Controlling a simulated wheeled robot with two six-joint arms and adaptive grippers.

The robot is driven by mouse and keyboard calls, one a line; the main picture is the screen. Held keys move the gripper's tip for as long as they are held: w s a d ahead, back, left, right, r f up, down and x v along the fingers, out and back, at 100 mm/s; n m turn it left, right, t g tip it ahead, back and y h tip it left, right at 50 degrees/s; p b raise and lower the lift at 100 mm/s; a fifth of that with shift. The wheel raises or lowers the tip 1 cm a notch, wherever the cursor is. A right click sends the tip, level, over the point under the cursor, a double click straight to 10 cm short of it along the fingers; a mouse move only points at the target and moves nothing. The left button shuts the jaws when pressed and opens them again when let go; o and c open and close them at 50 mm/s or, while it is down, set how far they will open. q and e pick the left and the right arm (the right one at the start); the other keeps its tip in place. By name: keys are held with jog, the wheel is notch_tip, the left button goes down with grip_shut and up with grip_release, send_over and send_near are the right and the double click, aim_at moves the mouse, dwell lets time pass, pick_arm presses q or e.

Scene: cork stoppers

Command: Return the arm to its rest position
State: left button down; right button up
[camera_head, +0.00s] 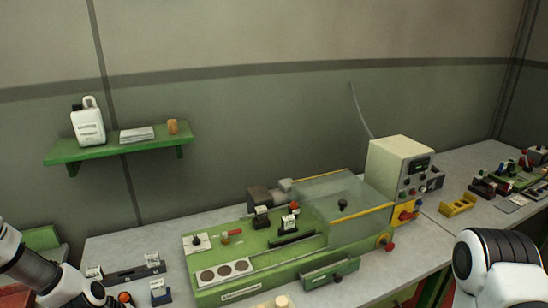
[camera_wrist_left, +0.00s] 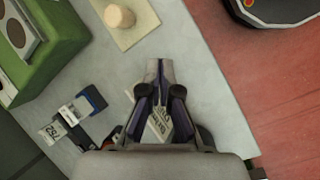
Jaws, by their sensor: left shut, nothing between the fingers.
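My left arm (camera_head: 35,270) comes in at the lower left of the head view, over the left end of the bench. My left gripper (camera_wrist_left: 158,66) is shut and empty in the left wrist view, above the grey bench top. A white printed label (camera_wrist_left: 160,124) shows between its finger links. A cork stopper (camera_wrist_left: 119,17) stands on a beige pad at the top of that view, apart from the fingers; a cork-coloured top (camera_head: 282,302) also shows at the bottom of the head view. My right arm (camera_head: 490,262) is at the lower right; its gripper is outside the frame.
A green machine (camera_head: 240,285) with a clear cover fills the middle of the bench (camera_head: 125,245). A control box (camera_head: 395,165) stands at its right end. A green wall shelf (camera_head: 110,149) holds a white jug, papers and a cork. Small labelled blocks (camera_head: 160,291) lie near my left arm.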

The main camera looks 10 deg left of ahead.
pick_arm(q)
jog(key=s+d+f+m+g+y, duration=0.1)
jog(key=s+d+f+m+y, duration=0.1)
jog(key=s+d+f+m, duration=0.5)
jog(key=s+d+f+m+g+y, duration=0.2)
jog(key=s+d+f+m, duration=0.15)
jog(key=s+m, duration=0.75)
notch_tip(320, 180, down, 10)
jog(key=s+n+b, duration=0.1)
jog(key=b, duration=1)
jog(key=shift+s+f+n, duration=0.2)
jog(key=shift+f+n, duration=0.05)
jog(key=shift+n, duration=0.15)
